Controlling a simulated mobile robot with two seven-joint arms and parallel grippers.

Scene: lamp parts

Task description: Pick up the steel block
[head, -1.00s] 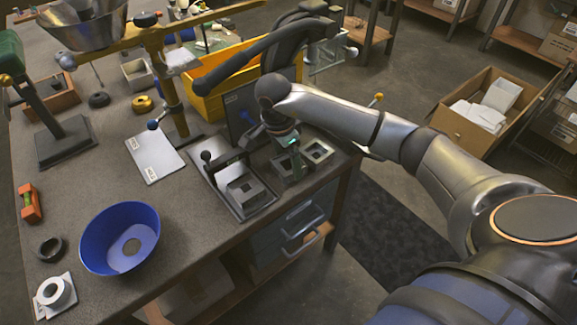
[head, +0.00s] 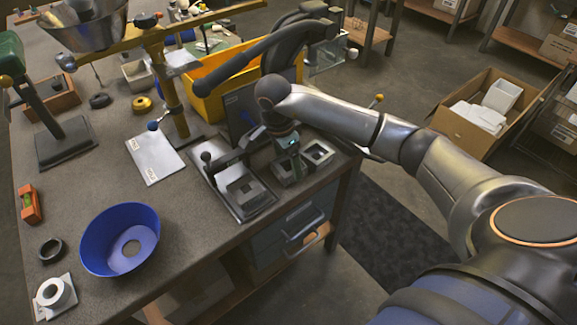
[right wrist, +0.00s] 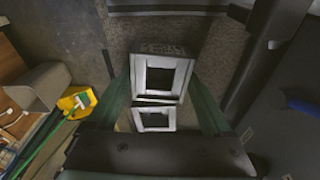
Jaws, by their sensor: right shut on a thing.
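My right gripper (head: 290,152) points down at the right edge of the workbench. It is shut on a grey steel block (head: 285,172) with a square opening, low at the bench top. In the right wrist view the gripper's green fingers (right wrist: 162,90) stand on both sides of the block (right wrist: 160,75). Another square block (head: 318,153) is close on its right. Two square openings show between the fingers in the wrist view. Whether the held block is clear of the surface cannot be told. My left gripper is out of view.
A yellow bin (head: 235,95) is behind. A blue bowl (head: 120,240) and a white card (head: 155,157) lie farther left. The bench between bowl and fixture is clear.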

